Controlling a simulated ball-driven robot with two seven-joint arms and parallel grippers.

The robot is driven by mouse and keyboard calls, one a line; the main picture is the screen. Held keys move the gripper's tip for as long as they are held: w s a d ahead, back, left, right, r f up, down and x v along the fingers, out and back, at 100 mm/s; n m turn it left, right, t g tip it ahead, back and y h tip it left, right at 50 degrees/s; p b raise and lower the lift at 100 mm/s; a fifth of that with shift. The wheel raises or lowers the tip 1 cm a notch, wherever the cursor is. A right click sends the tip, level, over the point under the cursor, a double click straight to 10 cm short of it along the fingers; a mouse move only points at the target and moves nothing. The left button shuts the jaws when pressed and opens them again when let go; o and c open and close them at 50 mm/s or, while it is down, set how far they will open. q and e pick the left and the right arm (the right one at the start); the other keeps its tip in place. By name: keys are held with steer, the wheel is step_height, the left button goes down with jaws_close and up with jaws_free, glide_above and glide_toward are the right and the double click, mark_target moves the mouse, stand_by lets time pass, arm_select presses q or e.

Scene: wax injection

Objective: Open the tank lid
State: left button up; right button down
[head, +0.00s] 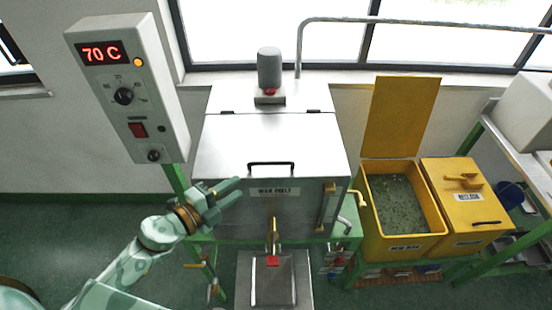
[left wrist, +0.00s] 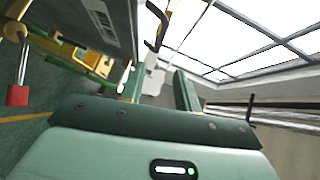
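The steel wax tank (head: 232,217) stands in the middle of the head view. Its flat lid (head: 235,145) is down, with hinges toward the back and a black bar handle (head: 271,165) near the front edge. My left gripper (head: 239,188) is in front of the tank's left front corner, to the left of the handle and a little lower. Its two fingers are apart with nothing between them. In the left wrist view the fingers (left wrist: 159,88) also stand apart, and the black handle (left wrist: 156,28) shows beyond them. My right gripper is in neither view.
A control box (head: 130,88) reading 70 C stands left of the tank. A grey motor (head: 269,68) sits behind the lid. A brass tap (head: 273,232) projects above a steel plate (head: 296,280). Right are an open yellow bin (head: 376,226) and a closed yellow box (head: 461,210).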

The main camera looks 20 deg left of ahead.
mark_target(272, 163)
arm_select(q)
steer(key=x, duration=1.4)
steer(key=shift+w+f+b, duration=0.1)
steer(key=shift+w+b, duration=0.2)
steer(key=shift+w, duration=0.1)
steer(key=shift+s, duration=0.1)
jaws_close()
